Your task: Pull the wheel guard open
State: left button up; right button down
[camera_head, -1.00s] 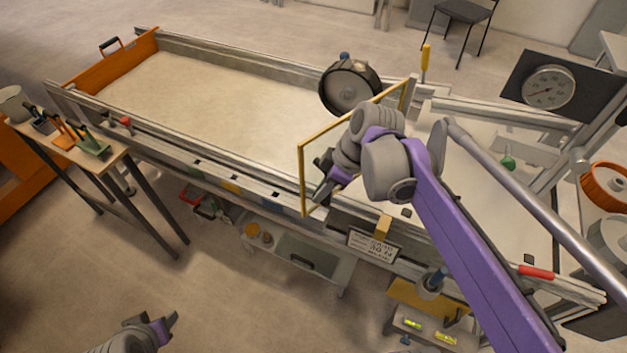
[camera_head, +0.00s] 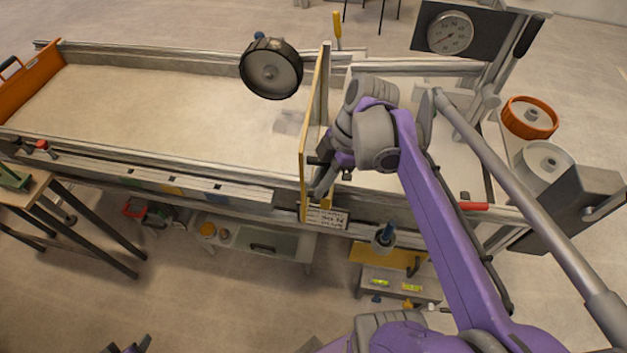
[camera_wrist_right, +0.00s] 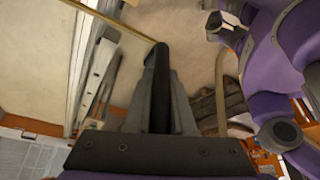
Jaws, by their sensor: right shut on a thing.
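The wheel guard (camera_head: 304,165), a thin yellow-edged frame, stands upright across the sandbed and shows nearly edge-on. The dark wheel (camera_head: 270,68) stands to its left, near the bed's far rail. My right gripper (camera_head: 318,180) is at the guard's near end, above the front rail. In the right wrist view, its fingers (camera_wrist_right: 158,90) are closed on a black bar-shaped handle (camera_wrist_right: 159,70). The guard's thin yellow edge (camera_wrist_right: 101,45) runs beyond it. Only the tips of my left gripper (camera_head: 128,347) show at the bottom edge, away from the bed.
The sandbed's front rail (camera_head: 150,165) runs below the guard, with a small sign (camera_head: 327,217) on its outer side. A dial (camera_head: 450,33) stands at the back right. An orange wheel (camera_head: 530,118) lies at the right. A tool table (camera_head: 35,190) stands at the left.

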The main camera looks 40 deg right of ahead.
jog(key=c, duration=1)
grip_release()
jog(key=shift+s, duration=0.1)
jog(key=shift+c, duration=0.2)
jog(key=v, duration=1)
jog(key=shift+r, duration=0.4)
jog(key=shift+s, duration=0.1)
